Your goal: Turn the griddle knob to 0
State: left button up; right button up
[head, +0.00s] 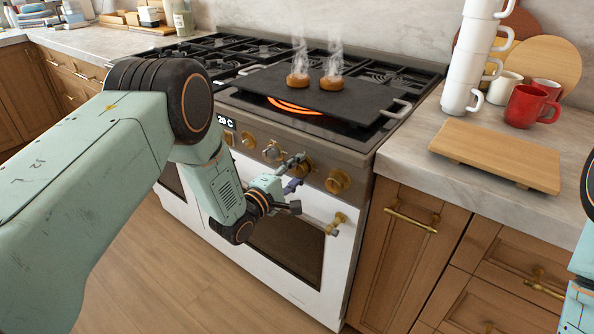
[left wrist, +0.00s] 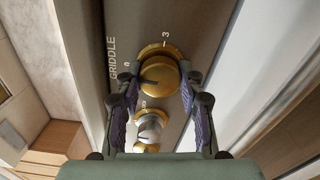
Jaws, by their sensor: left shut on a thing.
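The griddle knob (left wrist: 158,76) is a round gold knob on the stove's front panel, beside the word GRIDDLE in the left wrist view. A mark 3 stands above it there, and a small mark, perhaps a 0, to its upper left. A short dark line shows on its face, pointing roughly left. My left gripper (left wrist: 159,82) has a finger on each side of the knob and is shut on it. In the head view the left gripper (head: 294,174) is at the panel and partly covers the knob (head: 307,166). My right gripper is out of view.
A silver-and-gold knob (left wrist: 149,131) sits close beside the gripped one; another gold knob (head: 338,181) is to its right. The oven handle (head: 337,222) is below. The griddle plate (head: 345,98) bears two steaming patties (head: 331,81), with a red glow beneath. Cups (head: 527,105) stand on the right counter.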

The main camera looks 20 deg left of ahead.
pick_arm(q)
jog(key=shift+s+d+f, duration=0.2)
jog(key=shift+f, duration=0.15)
jog(key=o, duration=0.8)
jog(key=shift+c, duration=0.2)
jog(key=o, duration=0.4)
jog(key=shift+r, duration=0.2)
jog(key=shift+w+a, duration=0.1)
jog(key=v, duration=1.2)
jog(key=shift+r, duration=0.1)
